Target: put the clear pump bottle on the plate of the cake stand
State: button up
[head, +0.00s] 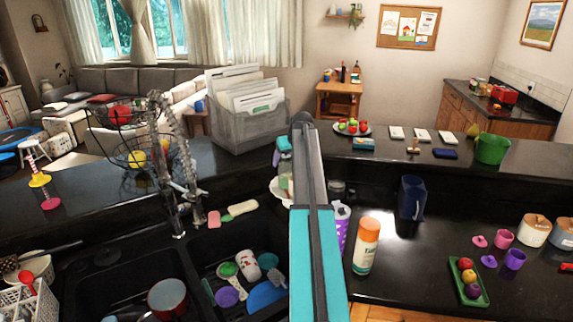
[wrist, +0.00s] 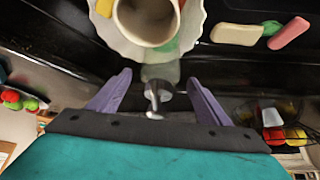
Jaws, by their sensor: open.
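The clear pump bottle (wrist: 162,72) is in the wrist view, with its grey metal pump head toward the camera. It stands between the two purple fingers of my gripper (wrist: 158,77), which are open. Gaps show on both sides of the bottle, and I see no finger touching it. The cake stand's white scalloped plate (wrist: 195,25) is just beyond the bottle at the top of the wrist view, with a beige cup (wrist: 146,18) on it. In the head view only the left edge of the plate (head: 276,190) shows; my arm hides the bottle.
A pink sponge (wrist: 290,32) and a cream-and-green sponge (wrist: 238,34) lie beside the stand. A wire fruit basket (head: 133,150), tap (head: 172,160) and file box (head: 245,125) are nearby. A purple bottle (head: 341,225) and orange-capped can (head: 366,245) stand right of my arm.

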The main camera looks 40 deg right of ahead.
jog(key=b+v, duration=0.2)
jog(key=v, duration=0.6)
jog(key=shift+s+r+b, duration=0.2)
jog(key=shift+r+b, duration=0.15)
jog(key=shift+a, duration=0.1)
dwell(0.4)
